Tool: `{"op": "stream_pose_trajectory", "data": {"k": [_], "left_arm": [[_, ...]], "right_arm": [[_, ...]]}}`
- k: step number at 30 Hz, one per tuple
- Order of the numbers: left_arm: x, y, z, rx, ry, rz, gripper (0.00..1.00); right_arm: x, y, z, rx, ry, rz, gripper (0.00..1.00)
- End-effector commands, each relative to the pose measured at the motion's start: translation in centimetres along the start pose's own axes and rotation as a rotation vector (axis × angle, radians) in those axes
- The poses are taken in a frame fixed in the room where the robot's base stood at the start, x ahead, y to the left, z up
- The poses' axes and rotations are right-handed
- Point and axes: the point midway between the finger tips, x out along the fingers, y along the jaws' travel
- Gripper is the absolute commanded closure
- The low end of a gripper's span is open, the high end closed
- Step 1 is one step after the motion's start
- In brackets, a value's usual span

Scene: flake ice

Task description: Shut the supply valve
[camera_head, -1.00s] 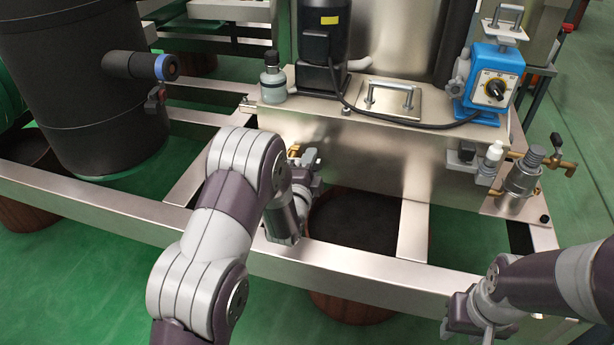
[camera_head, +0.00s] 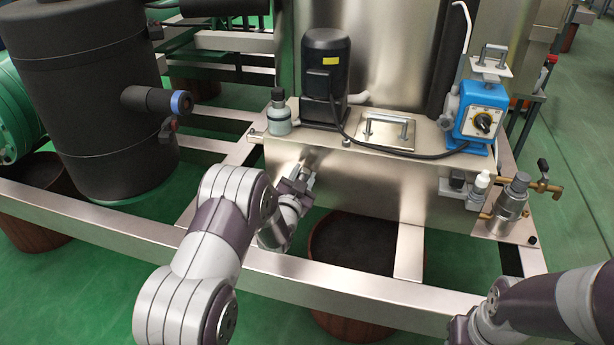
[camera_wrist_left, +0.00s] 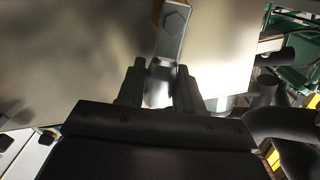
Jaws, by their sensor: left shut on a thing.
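My left gripper (camera_head: 298,184) is in front of the lower left face of the steel tank box (camera_head: 350,165). In the left wrist view its two fingers (camera_wrist_left: 160,88) are shut on a flat metal lever (camera_wrist_left: 172,35) with a hex bolt at its far end. The valve body behind the lever is hidden in the head view by my gripper and arm. My right gripper (camera_head: 468,328) is low at the right, partly cut off by the picture edge, away from the tank. Its fingers are not clear.
A steel frame rail (camera_head: 330,285) runs across in front of the tank. A blue dosing pump (camera_head: 480,112) and a black motor (camera_head: 326,75) stand on top. Brass fittings (camera_head: 545,187) stick out at the right. A black cylinder (camera_head: 100,110) stands at left.

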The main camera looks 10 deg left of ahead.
Motion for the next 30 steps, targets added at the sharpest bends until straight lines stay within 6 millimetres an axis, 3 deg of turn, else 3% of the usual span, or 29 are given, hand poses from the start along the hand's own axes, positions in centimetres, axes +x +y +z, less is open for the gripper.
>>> {"op": "stream_pose_trajectory", "data": {"k": [15,30], "left_arm": [[0.0,-2.0,0.4,-0.352,-0.002,-0.001,1.0],[0.0,-2.3,0.7,-0.434,-0.002,0.0,1.0]], "right_arm": [[-1.6,0.0,-0.2,0.0,0.0,0.0,0.57],[-1.8,0.0,-0.2,0.0,0.0,0.0,0.57]]}}
